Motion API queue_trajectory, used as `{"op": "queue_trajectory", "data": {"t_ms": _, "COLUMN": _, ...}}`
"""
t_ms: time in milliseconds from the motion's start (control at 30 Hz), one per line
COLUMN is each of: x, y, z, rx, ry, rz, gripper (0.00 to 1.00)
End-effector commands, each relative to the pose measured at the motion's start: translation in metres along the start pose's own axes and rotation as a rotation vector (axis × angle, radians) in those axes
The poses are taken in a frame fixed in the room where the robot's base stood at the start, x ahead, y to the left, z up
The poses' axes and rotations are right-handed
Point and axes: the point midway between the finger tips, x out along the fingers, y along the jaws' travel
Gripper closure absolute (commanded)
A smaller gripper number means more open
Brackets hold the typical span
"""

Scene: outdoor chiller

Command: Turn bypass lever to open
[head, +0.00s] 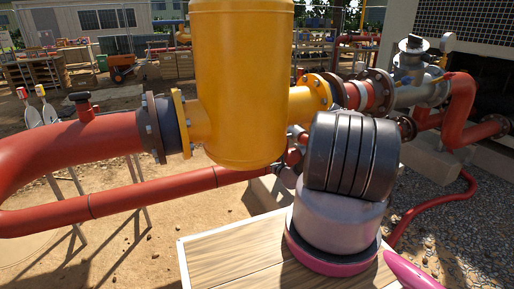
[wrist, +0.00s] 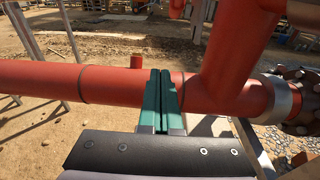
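No part can be made out for certain as the bypass lever. In the head view, a thin red lower pipe (head: 150,197) runs below the yellow tank (head: 240,80) to a small grey fitting (head: 286,174), partly hidden by my arm. In the wrist view, my gripper (wrist: 160,73) shows two green fingers side by side, shut with nothing seen between them. They lie across the view of a red pipe (wrist: 110,85); I cannot tell if they touch it. A short red stub (wrist: 136,61) shows just behind the pipe, left of the fingertips. My gripper is hidden in the head view.
A thick red pipe (head: 80,145) with a dark flange (head: 160,125) joins the tank's left side. In the wrist view, a red branch pipe (wrist: 235,50) rises at the right, beside a bolted flange (wrist: 298,95). A wooden top (head: 235,255) lies low in front. Sandy ground is open at the left.

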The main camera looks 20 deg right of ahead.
Motion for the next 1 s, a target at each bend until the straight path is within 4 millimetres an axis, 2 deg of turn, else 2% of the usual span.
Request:
{"op": "queue_trajectory", "data": {"t_ms": 33, "x": 0.0, "y": -0.009, "z": 0.005, "rx": -0.013, "ry": -0.018, "rz": -0.032, "gripper": 1.0}}
{"op": "queue_trajectory", "data": {"t_ms": 133, "x": 0.004, "y": -0.018, "z": 0.01, "rx": -0.027, "ry": -0.034, "rz": -0.062, "gripper": 1.0}}
{"op": "queue_trajectory", "data": {"t_ms": 267, "x": 0.019, "y": -0.018, "z": 0.01, "rx": -0.029, "ry": -0.035, "rz": -0.061, "gripper": 1.0}}
{"op": "queue_trajectory", "data": {"t_ms": 600, "x": 0.075, "y": -0.02, "z": 0.011, "rx": -0.029, "ry": -0.034, "rz": -0.06, "gripper": 1.0}}
{"op": "queue_trajectory", "data": {"t_ms": 900, "x": 0.101, "y": -0.022, "z": 0.012, "rx": -0.028, "ry": -0.032, "rz": -0.059, "gripper": 1.0}}
{"op": "queue_trajectory", "data": {"t_ms": 1000, "x": 0.103, "y": -0.023, "z": 0.028, "rx": -0.025, "ry": -0.033, "rz": -0.059, "gripper": 1.0}}
